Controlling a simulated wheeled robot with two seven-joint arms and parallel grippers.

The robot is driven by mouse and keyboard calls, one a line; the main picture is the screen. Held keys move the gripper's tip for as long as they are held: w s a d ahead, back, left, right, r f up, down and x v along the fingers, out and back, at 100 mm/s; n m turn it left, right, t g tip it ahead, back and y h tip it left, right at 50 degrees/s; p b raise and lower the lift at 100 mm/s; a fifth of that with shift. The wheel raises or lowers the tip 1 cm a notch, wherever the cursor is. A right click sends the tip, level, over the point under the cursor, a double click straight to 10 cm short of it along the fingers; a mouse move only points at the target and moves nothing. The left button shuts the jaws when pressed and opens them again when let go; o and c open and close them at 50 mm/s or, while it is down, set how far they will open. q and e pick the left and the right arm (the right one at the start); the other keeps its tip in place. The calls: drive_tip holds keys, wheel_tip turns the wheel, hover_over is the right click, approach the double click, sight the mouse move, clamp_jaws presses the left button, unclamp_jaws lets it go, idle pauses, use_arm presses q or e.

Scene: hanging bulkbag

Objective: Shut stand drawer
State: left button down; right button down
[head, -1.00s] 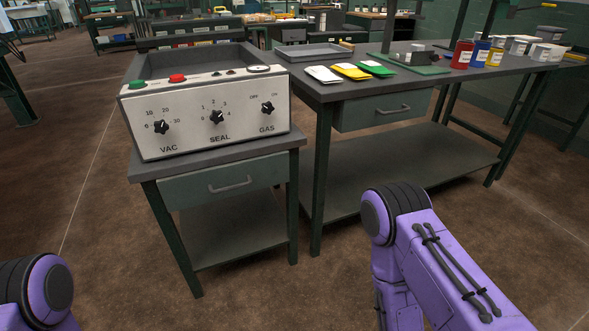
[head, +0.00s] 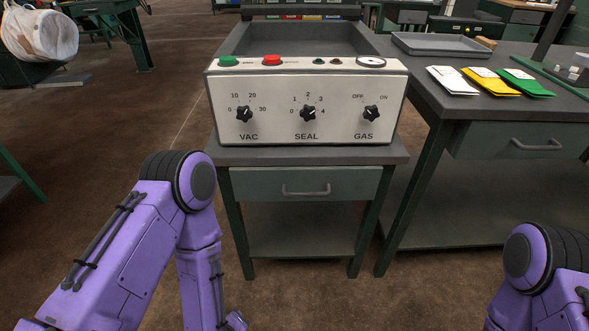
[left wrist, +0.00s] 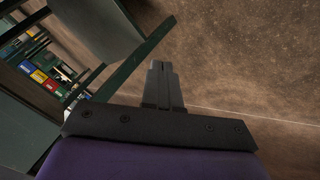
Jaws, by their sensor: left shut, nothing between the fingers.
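The stand drawer (head: 306,184) is a grey-green front with a grey bar handle, under the top of the stand (head: 310,156) in the middle of the head view. I cannot tell from this angle how far it sticks out. My left arm reaches down in front and to the left of the stand. In the left wrist view my left gripper (left wrist: 159,66) is shut and empty, with floor beyond its fingertips and the green frame of a stand to its left. My right arm shows at the lower right of the head view, its gripper out of frame.
A white sealer panel (head: 307,103) with three black knobs sits on the stand. A bench (head: 540,90) on the right holds a grey tray (head: 440,45) and colored packets. A white bag (head: 40,35) is at upper left. Floor in front of the stand is clear.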

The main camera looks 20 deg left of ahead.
sight(290, 171)
use_arm(q)
drive_tip(key=w+d+r+n+t+y, duration=0.1)
drive_tip(key=w+d+r+n+t, duration=0.3)
drive_tip(key=r+n, duration=0.5)
drive_tip(key=w+d+r+n+t+y, duration=0.1)
drive_tip(key=w+d+r+n+t, duration=0.3)
drive_tip(key=r+n, duration=0.45)
drive_tip(key=w+d+r+n+t+y, duration=0.1)
drive_tip(key=w+d+r+n+t, duration=0.15)
drive_tip(key=w+r+n, duration=0.5)
drive_tip(key=w+a, duration=0.1)
drive_tip(key=w, duration=0.3)
drive_tip(key=w+a+n, duration=0.1)
drive_tip(key=w, duration=0.2)
drive_tip(key=w+a+n, duration=0.1)
drive_tip(key=w, duration=0.3)
drive_tip(key=shift+w+a+r+g, duration=0.2)
drive_tip(key=shift+w+r+g, duration=0.05)
drive_tip(key=shift+w+g, duration=0.1)
use_arm(e)
drive_tip(key=shift+s+r, duration=0.25)
drive_tip(key=shift+r, duration=0.05)
